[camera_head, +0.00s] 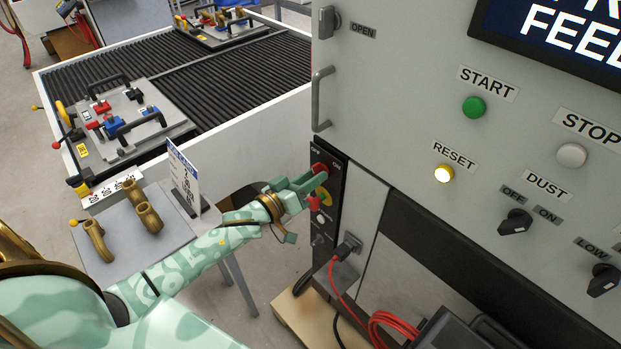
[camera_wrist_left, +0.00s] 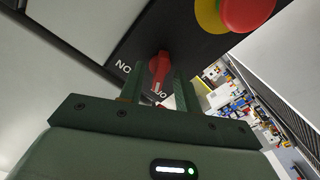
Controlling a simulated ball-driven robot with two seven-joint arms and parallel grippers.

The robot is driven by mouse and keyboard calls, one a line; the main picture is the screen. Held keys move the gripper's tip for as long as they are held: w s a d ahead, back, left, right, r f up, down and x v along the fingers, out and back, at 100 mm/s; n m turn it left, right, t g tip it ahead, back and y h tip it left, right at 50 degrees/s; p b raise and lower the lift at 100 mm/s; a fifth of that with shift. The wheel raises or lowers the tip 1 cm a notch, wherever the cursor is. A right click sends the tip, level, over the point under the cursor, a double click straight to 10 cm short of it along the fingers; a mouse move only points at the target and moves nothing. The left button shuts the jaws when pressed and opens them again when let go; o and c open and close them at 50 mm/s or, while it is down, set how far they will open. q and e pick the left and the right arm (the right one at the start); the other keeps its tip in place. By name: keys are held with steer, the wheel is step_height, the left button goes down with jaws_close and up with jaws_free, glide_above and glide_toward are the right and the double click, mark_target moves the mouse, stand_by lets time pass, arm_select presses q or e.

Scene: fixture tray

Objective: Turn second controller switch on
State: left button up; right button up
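A black controller panel (camera_head: 322,240) is mounted on the side of the grey machine cabinet. A red rotary switch (camera_head: 320,168) sits near its top, between OFF and ON labels. In the left wrist view the red switch (camera_wrist_left: 159,70) stands between the fingers of my left gripper (camera_wrist_left: 158,68), with gaps visible on both sides. My left gripper (camera_head: 308,187) is open at the panel and partly hides it in the head view. A red emergency button (camera_wrist_left: 247,10) on a yellow base is beside the switch. My right gripper is not in view.
The cabinet front has a green START button (camera_head: 474,107), a lit RESET button (camera_head: 443,174) and a black DUST knob (camera_head: 515,222). A door handle (camera_head: 320,98) is above the panel. A red cable (camera_head: 390,326) hangs below. A fixture tray (camera_head: 126,120) rests on the roller conveyor (camera_head: 180,75).

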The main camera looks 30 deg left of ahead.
arm_select(q)
jaws_close()
steer(key=shift+m, duration=0.3)
steer(key=m+p, duration=0.1)
steer(key=m, duration=0.1)
steer(key=shift+m, duration=0.3)
steer(key=m+p, duration=0.1)
steer(key=m, duration=0.1)
steer(key=shift+m, duration=0.4)
steer(key=m, duration=0.2)
steer(key=shift+m, duration=1.9)
